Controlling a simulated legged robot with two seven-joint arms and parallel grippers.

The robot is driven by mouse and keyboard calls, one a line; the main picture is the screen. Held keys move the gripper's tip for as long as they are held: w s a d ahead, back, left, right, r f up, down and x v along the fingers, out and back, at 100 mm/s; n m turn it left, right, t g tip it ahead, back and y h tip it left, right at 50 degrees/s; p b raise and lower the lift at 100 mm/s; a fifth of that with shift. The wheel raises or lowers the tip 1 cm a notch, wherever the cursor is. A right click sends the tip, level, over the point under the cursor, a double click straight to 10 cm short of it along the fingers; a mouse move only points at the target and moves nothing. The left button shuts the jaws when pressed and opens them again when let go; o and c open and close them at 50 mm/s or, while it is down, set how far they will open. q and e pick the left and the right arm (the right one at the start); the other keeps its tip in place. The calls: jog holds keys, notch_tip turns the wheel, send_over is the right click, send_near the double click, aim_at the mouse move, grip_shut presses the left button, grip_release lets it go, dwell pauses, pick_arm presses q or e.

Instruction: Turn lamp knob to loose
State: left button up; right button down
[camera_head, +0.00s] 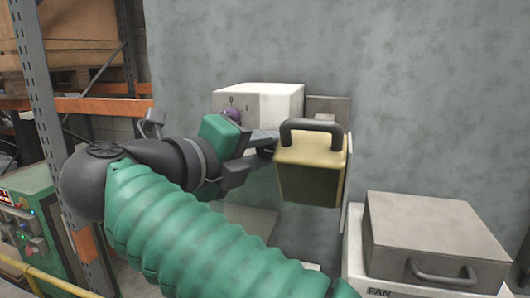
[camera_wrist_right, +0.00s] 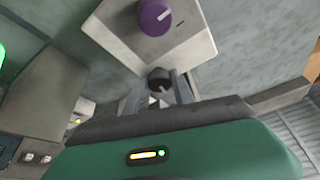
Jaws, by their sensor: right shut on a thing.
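In that wrist view the gripper's two fingers (camera_wrist_right: 162,90) close around a small dark round knob (camera_wrist_right: 160,81) below the box. This dark knob is hidden in the head view. I cannot tell which knob is the lamp's. My left gripper is not in view.
A yellow box (camera_head: 310,168) with a dark handle (camera_head: 312,130) hangs close to the right of my fingers. Shelving (camera_head: 45,110) and a green control panel (camera_head: 30,235) stand left.

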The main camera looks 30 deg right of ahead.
jog(key=n+b, duration=0.1)
jog(key=n+h, duration=0.1)
jog(key=n, duration=0.1)
jog(key=shift+a+f+h+b, duration=0.1)
jog(key=shift+f+h+b, duration=0.2)
jog(key=shift+f+b, duration=0.1)
jog(key=n+b, duration=0.1)
jog(key=n+h+b, duration=0.1)
jog(key=n, duration=0.1)
jog(key=shift+w+f+n+t, duration=0.1)
jog(key=shift+f+n+t, duration=0.1)
jog(key=shift+n+t, duration=0.1)
jog(key=n+t+h+b, duration=0.1)
jog(key=n+b, duration=0.1)
jog(key=n, duration=0.2)
jog(key=shift+f, duration=0.15)
jog(key=n+t+b, duration=0.1)
jog(key=n, duration=0.2)
jog(key=shift+a, duration=0.1)
jog(key=n+t, duration=0.2)
jog(key=n, duration=0.1)
jog(key=shift+n+b, duration=0.35)
jog(key=shift+n, duration=0.05)
jog(key=shift+s+n+t, duration=0.2)
jog(key=shift+n+t, duration=0.9)
jog(key=shift+n, duration=1.1)
jog(key=shift+r+n+y, duration=0.2)
jog(key=shift+n+y, duration=0.1)
